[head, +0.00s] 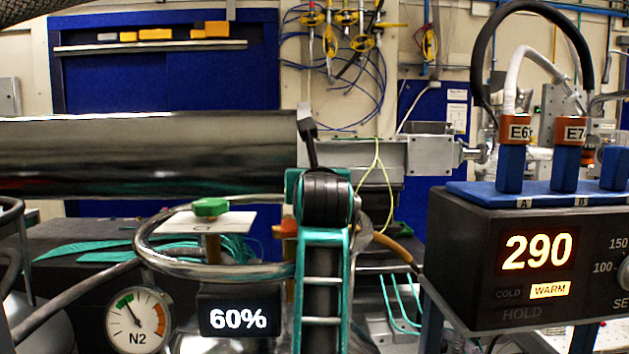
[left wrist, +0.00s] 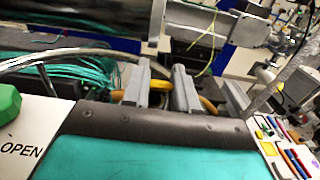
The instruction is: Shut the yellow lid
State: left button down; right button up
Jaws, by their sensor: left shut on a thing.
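I cannot make out a yellow lid as such. My left gripper (left wrist: 163,85) shows grey fingers in the left wrist view, beyond its dark and teal body. A yellow-orange curved piece (left wrist: 181,84) shows at and between the fingers; the gripper appears shut on it, but I cannot tell whether it belongs to the lid. In the head view my teal and black left arm rises in the middle and hides the fingers. A shiny metal ring (head: 215,271) lies just left of it. My right gripper is in neither view.
A green knob (head: 210,207) on a white plate (head: 232,220) stands left of my arm. An N2 gauge (head: 138,321) and a 60% display (head: 238,317) are below. A long dark cylinder (head: 150,150) crosses behind. A black controller (head: 480,250) reading 290 stands right.

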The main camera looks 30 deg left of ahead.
pick_arm(q)
jog(key=c, duration=0.9)
grip_release()
jog(key=shift+f, duration=0.25)
jog(key=shift+r, duration=0.1)
notch_tip(320, 180, up, 20)
jog(key=p, duration=0.2)
jog(key=shift+p, duration=0.4)
